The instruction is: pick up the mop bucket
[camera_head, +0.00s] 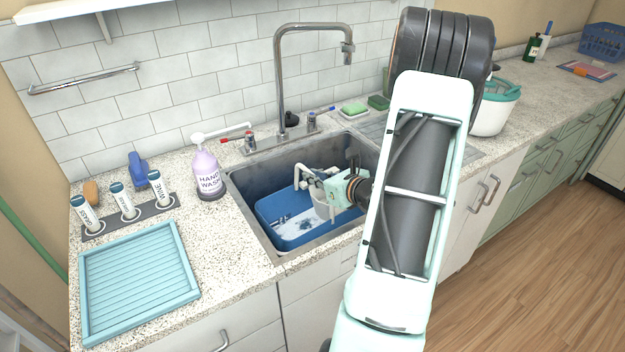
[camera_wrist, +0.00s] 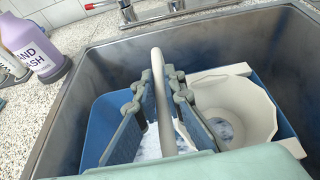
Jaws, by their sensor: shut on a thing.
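The mop bucket (camera_head: 268,212) is blue and sits in the sink, with a pale wringer cone on one side. In the wrist view the bucket (camera_wrist: 104,112) lies below me with its cream wringer (camera_wrist: 240,98) at the right and whitish suds inside. Its beige-grey handle (camera_wrist: 162,110) stands up between my two fingers. My gripper (camera_wrist: 158,88) is shut on this handle; in the head view my gripper (camera_head: 308,180) is down in the sink opening. My arm and gripper hide the bucket's right part in the head view. I cannot tell whether the bucket touches the sink floor.
The sink's walls (camera_wrist: 85,75) are close around the bucket. A faucet (camera_head: 280,85) arches behind it. A hand wash bottle (camera_head: 207,175) stands left of the sink, beside a teal drying tray (camera_head: 135,280). A white tub with a teal rim (camera_head: 492,112) stands at the right.

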